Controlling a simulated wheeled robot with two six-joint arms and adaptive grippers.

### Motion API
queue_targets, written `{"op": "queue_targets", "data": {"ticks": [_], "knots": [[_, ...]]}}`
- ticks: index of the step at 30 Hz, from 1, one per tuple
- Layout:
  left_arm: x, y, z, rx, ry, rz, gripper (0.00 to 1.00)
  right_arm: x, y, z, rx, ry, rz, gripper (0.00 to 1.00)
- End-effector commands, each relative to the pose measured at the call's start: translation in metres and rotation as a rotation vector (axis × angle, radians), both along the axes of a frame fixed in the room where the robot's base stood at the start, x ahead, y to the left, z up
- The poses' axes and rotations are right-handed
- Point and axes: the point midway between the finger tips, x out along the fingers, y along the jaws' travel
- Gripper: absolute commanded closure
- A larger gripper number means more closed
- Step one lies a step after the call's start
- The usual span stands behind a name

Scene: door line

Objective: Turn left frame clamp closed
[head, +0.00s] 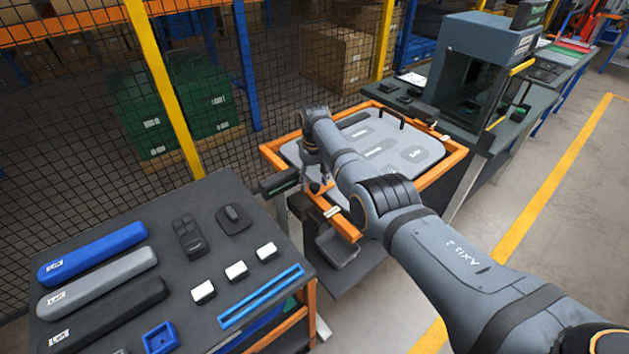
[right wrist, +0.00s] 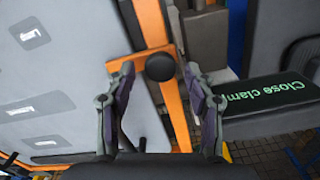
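The door panel (head: 375,143) lies in an orange frame (head: 437,180) on a stand. In the right wrist view, the panel (right wrist: 60,95) fills the left side. A round black knob (right wrist: 160,67) sits on orange bars at the frame's edge, apparently the left clamp's handle. My right gripper (right wrist: 156,74) is open, with one finger on each side of the knob and gaps between. In the head view, my right gripper (head: 317,174) is at the frame's left corner, and my wrist partly hides the clamp. My left gripper is not in view.
A dark sign reading "Close clamp" (right wrist: 265,95) stands beside the clamp. A dark table (head: 185,275) with blue, grey and black parts is at the lower left. A machine (head: 487,75) stands right of the frame. A mesh fence (head: 60,130) runs behind.

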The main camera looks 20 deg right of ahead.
Motion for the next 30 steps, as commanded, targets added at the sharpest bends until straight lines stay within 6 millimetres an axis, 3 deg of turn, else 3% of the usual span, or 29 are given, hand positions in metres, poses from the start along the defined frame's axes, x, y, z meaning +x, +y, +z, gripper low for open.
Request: {"op": "queue_targets", "data": {"ticks": [10,21,25,30], "knots": [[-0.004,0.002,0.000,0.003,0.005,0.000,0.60,0.000,0.000,0.008,0.000,-0.001,0.001,0.45],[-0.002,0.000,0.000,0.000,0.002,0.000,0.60,0.001,0.000,0.092,0.001,-0.004,0.001,0.45],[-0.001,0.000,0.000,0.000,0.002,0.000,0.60,0.000,0.000,0.111,0.000,-0.001,0.000,0.45],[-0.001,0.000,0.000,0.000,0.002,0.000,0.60,0.000,0.000,0.120,0.000,0.000,0.000,0.45]]}}
